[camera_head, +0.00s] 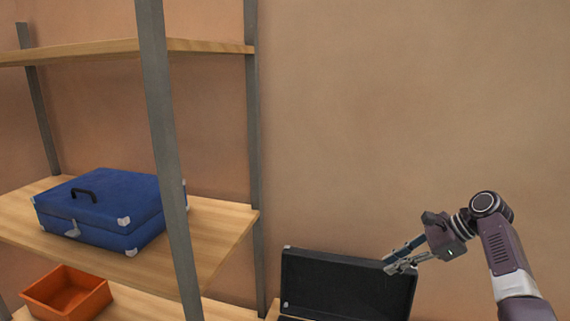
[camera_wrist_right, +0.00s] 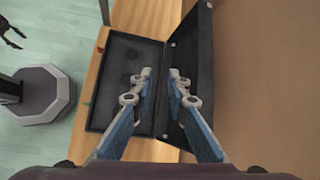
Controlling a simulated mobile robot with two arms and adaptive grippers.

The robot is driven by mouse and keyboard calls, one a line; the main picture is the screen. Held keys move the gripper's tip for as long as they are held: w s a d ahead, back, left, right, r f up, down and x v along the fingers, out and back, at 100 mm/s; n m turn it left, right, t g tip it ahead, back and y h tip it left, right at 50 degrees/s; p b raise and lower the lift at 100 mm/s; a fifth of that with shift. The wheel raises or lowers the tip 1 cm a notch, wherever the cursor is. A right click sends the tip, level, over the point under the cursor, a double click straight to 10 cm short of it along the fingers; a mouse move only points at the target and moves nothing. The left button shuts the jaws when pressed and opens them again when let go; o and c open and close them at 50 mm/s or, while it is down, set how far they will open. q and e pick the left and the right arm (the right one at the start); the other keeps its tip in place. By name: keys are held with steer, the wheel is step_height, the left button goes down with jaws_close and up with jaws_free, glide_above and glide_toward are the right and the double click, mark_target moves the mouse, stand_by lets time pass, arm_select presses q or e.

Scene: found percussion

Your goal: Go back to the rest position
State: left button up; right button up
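My right gripper (camera_head: 392,266) is at the lower right of the head view, in front of the raised lid of an open black case (camera_head: 335,286). In the right wrist view my right gripper (camera_wrist_right: 160,75) has its two fingers apart with nothing between them. The black case (camera_wrist_right: 125,62) lies below and beyond the fingers there, with its lid standing up on the right. I cannot tell whether a finger touches the lid. My left gripper is not in view.
A shelf with grey posts and wooden boards (camera_head: 222,222) stands at the left. It holds a blue case (camera_head: 105,205) on the middle board and an orange bin (camera_head: 68,294) lower down. A tan wall (camera_head: 420,120) is behind. The space above my right arm is clear.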

steer(key=s+a+f+n+g+h, duration=0.1)
steer(key=s+a+f+n+h, duration=0.2)
steer(key=s+f+n, duration=0.55)
steer(key=s+a+f+n+h, duration=0.25)
steer(key=s+f, duration=0.65)
steer(key=f, duration=0.8)
steer(key=s+a+r+n+t+h, duration=0.1)
steer(key=s+n, duration=0.4)
steer(key=s, duration=0.7)
steer(key=s+a+r+n+h, duration=0.15)
steer(key=s+n, duration=0.35)
steer(key=s, duration=0.7)
step_height(320, 180, down, 32)
steer(key=s+g+b, duration=0.1)
steer(key=s+b, duration=0.1)
steer(key=b, duration=0.4)
arm_select(q)
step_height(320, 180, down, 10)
steer(key=b, duration=0.4)
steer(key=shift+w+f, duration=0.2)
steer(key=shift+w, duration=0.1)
arm_select(e)
steer(key=s+d+f+g, duration=0.1)
steer(key=s+d+f, duration=0.2)
steer(key=s+f, duration=1.4)
step_height(320, 180, down, 4)
steer(key=shift+s+d+r+n+g, duration=0.2)
steer(key=shift+n+g, duration=0.1)
steer(key=shift+n, duration=0.1)
